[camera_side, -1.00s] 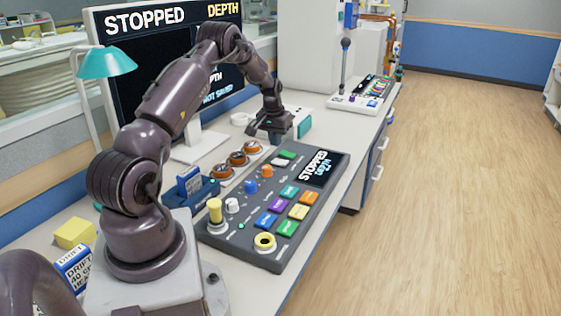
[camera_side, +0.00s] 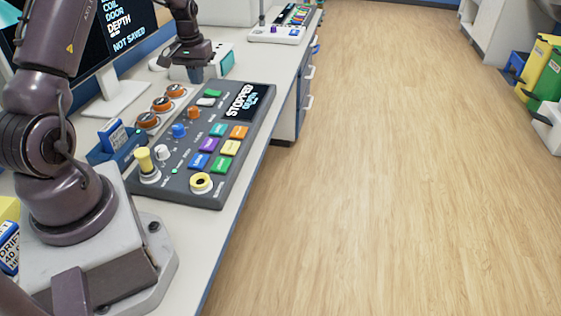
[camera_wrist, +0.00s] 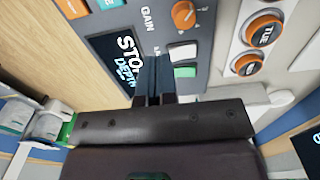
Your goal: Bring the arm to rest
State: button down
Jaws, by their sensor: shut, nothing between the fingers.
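I cannot tell the exact gap between the fingertips and the surface below. The console screen reads "STOPPED" in the side view (camera_side: 243,101). The upper part of my arm is cut off by the top of the side view.
Three orange knobs (camera_side: 162,104) stand on a pale strip left of the console. A teal-screened white box (camera_side: 227,62) is beside my gripper. A monitor (camera_side: 118,45) stands behind my arm, reading "NOT SAVED". Open wooden floor (camera_side: 370,180) lies to the right.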

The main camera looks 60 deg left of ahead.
jog(key=s+d+r+m+t, duration=0.1)
jog(key=d+r, duration=0.5)
jog(key=d, duration=0.2)
jog(key=s+d+r+m, duration=0.1)
jog(key=d+r+m, duration=0.1)
jog(key=d+r, duration=0.5)
jog(key=s+d+r+m+t, duration=0.2)
jog(key=s+d, duration=0.3)
jog(key=d, duration=0.4)
jog(key=s+d+r+m+t, duration=0.2)
jog(key=s+d+r, duration=0.3)
jog(key=d, duration=0.4)
jog(key=shift+s+d+m, duration=0.3)
jog(key=shift+s+m, duration=0.1)
jog(key=shift+m, duration=0.5)
jog(key=c, duration=1.8)
grip_release()
jog(key=shift+c, duration=0.2)
